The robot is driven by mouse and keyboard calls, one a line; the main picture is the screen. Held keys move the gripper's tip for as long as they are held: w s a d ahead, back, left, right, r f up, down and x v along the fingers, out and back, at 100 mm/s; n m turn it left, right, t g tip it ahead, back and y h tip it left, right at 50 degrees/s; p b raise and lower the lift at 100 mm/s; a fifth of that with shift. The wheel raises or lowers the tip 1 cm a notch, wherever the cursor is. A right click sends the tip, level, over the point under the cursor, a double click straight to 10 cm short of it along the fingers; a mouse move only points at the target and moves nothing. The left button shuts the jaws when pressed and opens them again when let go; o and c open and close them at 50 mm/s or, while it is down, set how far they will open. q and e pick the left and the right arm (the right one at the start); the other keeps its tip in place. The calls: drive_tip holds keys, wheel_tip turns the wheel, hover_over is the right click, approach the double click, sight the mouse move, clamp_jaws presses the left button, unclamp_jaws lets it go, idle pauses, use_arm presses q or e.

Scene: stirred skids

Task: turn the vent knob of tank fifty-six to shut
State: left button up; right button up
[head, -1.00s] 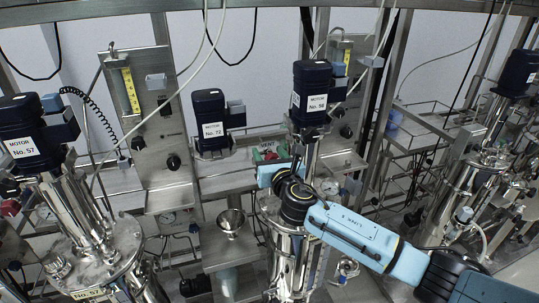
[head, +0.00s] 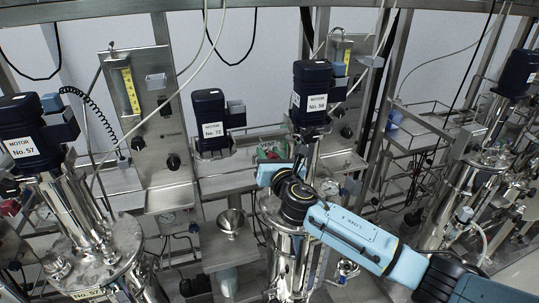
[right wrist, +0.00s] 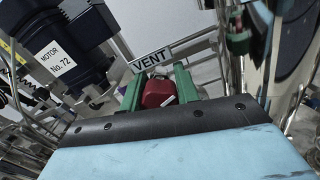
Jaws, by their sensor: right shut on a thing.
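The red vent knob (right wrist: 157,93) sits under the VENT sign (right wrist: 152,60) in the right wrist view. My right gripper (right wrist: 158,88) has its two green fingers on either side of the knob, shut on it. In the head view the right gripper (head: 271,154) reaches in from the right, just below the VENT sign. The knob is small and partly hidden there. The tank (head: 290,262) stands below my right wrist, under a dark blue motor (head: 312,80) whose label seems to read No. 56. My left gripper is not in view.
Motor No. 57 (head: 30,135) and its steel tank stand at the left. Motor No. 72 (head: 211,110) stands close to the left of the vent. A steel funnel (head: 231,220) is below it. Pipes, hoses and frame posts crowd the space around my right arm.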

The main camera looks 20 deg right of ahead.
drive_tip(key=m, duration=0.6)
drive_tip(key=shift+f+b, duration=0.1)
drive_tip(key=shift+b, duration=0.2)
drive_tip(key=m, duration=0.5)
drive_tip(key=shift+m, duration=0.3)
drive_tip(key=m, duration=1.1)
drive_tip(key=shift+m, duration=0.3)
drive_tip(key=o, duration=1)
